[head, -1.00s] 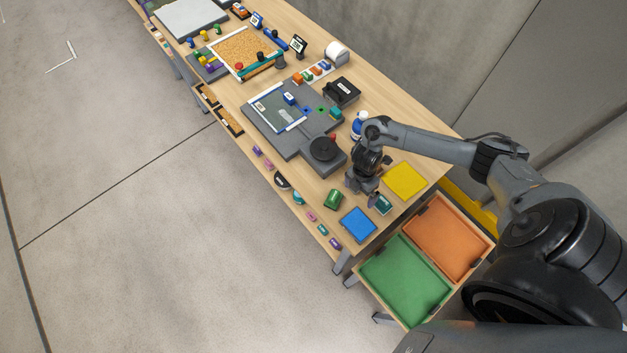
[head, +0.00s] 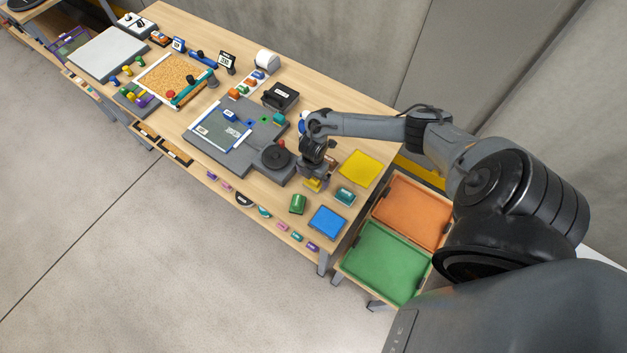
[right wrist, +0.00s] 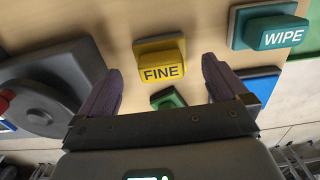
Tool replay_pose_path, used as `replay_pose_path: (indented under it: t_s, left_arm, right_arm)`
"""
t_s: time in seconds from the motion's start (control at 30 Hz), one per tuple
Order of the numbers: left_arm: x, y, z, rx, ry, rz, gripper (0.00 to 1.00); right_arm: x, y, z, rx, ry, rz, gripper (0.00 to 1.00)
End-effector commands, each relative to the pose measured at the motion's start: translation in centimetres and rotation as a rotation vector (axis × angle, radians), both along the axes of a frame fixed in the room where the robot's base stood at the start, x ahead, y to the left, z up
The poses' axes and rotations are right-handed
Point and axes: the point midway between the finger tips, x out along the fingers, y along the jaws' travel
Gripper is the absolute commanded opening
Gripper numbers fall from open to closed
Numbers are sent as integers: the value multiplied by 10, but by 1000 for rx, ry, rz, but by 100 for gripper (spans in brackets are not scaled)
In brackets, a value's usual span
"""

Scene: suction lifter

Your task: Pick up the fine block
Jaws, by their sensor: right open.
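The fine block is yellow with the word FINE on its face. It lies on the bench and shows in the right wrist view (right wrist: 162,60), beyond and between my fingertips. In the head view the yellow block (head: 313,185) is partly hidden by my right gripper (head: 314,174), which is just above it, pointing down. In the right wrist view my right gripper (right wrist: 160,82) is open, its two purple-grey fingers apart with nothing held. Contact with the block does not show. My left gripper is not in view.
A teal block marked WIPE (right wrist: 268,32) lies to the right of the fine block. A green block (head: 298,204), a blue pad (head: 327,222) and a yellow pad (head: 358,168) are near. The grey fixture with a round black disc (head: 276,158) stands to the left.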

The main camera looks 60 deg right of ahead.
Motion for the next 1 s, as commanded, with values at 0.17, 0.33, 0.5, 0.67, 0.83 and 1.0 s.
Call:
replay_pose_path:
  t_s: [0.17,0.33,0.5,0.67,0.83,1.0]
  left_arm:
    - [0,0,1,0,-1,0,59]
    - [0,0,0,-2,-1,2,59]
    - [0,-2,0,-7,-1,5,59]
    - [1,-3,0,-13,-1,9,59]
    - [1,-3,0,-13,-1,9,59]
    - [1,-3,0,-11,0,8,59]
  right_arm:
    - [-2,0,-23,1,1,-1,100]
    - [-1,0,-32,0,-1,1,100]
    - [-1,0,-32,0,-1,1,100]
    - [-1,0,-32,0,-1,1,82]
    - [-1,-1,-32,-1,-1,1,56]
    - [-1,-1,-32,-1,-1,1,42]
